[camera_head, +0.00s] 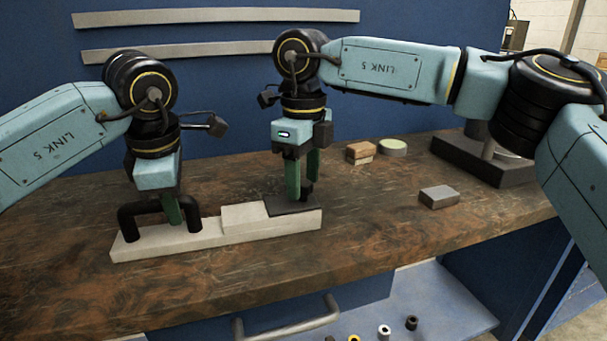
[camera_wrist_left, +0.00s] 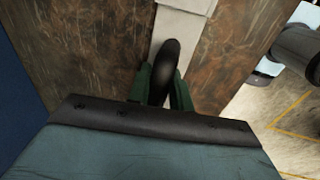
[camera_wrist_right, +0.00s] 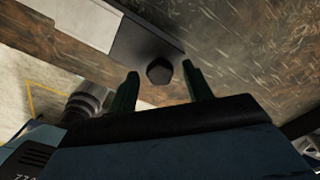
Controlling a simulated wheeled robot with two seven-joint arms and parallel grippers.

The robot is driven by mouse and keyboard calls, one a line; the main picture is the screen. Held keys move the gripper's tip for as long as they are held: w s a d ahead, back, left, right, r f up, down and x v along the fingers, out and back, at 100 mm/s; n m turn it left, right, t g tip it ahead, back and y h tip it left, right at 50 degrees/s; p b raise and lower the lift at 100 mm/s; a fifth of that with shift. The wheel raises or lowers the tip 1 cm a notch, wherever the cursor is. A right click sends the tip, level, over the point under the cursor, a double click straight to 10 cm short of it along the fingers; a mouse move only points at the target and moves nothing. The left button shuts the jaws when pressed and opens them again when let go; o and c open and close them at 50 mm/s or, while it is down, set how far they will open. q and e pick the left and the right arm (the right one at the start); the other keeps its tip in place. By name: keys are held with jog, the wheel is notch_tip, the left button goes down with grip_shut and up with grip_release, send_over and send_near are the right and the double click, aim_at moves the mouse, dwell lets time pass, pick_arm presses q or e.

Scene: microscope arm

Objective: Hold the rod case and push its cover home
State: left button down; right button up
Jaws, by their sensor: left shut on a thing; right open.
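The rod case (camera_head: 190,241) is a long pale bar lying on the bench, with a raised block mid-length and a black arched handle (camera_head: 127,218) at its left end. My left gripper (camera_head: 172,212) is shut on the handle; the left wrist view shows the arch (camera_wrist_left: 170,60) between its green fingers. The dark cover (camera_head: 284,208) is a flat plate at the case's right end, with a black knob (camera_wrist_right: 159,70). My right gripper (camera_head: 302,190) is open, pointing down at the knob. In the right wrist view the knob appears between the fingertips; contact is not clear.
A dark stand (camera_head: 480,160) is at the back right. Below the bench edge an open drawer (camera_head: 440,300) holds several small parts.

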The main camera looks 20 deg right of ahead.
aim_at(304, 183)
notch_tip(304, 183, up, 12)
dwell(0.5)
pick_arm(q)
jog(key=c, duration=1.2)
grip_release()
jog(key=shift+o, duration=0.2)
